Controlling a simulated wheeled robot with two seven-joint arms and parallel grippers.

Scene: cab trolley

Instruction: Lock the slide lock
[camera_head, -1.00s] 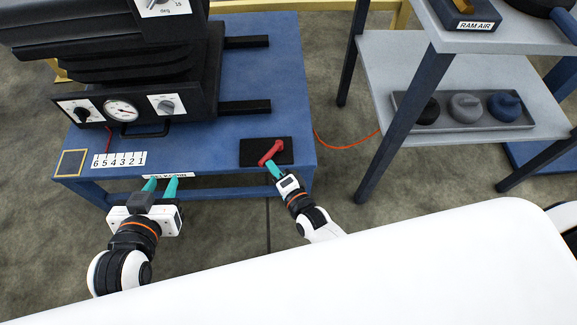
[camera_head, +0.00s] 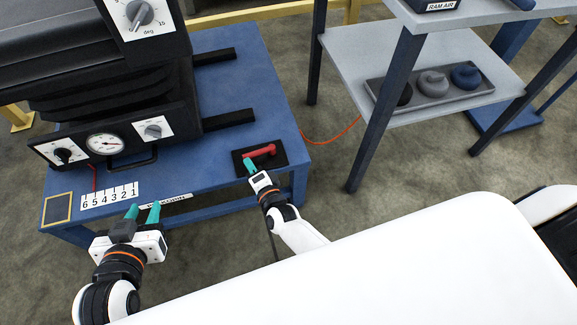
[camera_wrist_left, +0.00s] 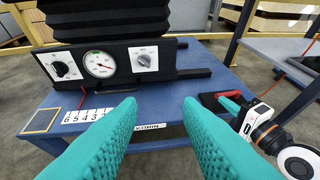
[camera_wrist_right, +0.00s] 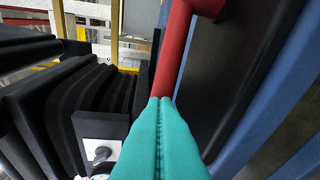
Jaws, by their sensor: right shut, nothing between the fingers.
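The slide lock is a red handle (camera_head: 262,151) on a black plate (camera_head: 277,161) at the front right corner of the blue trolley top. The handle lies nearly along the plate's length. My right gripper (camera_head: 248,164) is shut, with nothing between its fingers, at the handle's left end. In the right wrist view its closed fingertips (camera_wrist_right: 160,102) overlap the end of the red bar (camera_wrist_right: 174,55); whether they touch cannot be told. My left gripper (camera_head: 143,211) is open and empty by the trolley's front edge. Its spread fingers fill the left wrist view (camera_wrist_left: 160,115).
The blue trolley (camera_head: 215,151) carries a black unit with dials and a gauge (camera_head: 105,144). A number strip (camera_head: 110,195) lies at its front left. A grey shelf stand (camera_head: 350,62) with a tray of rounded weights (camera_head: 432,84) stands to the right, floor between.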

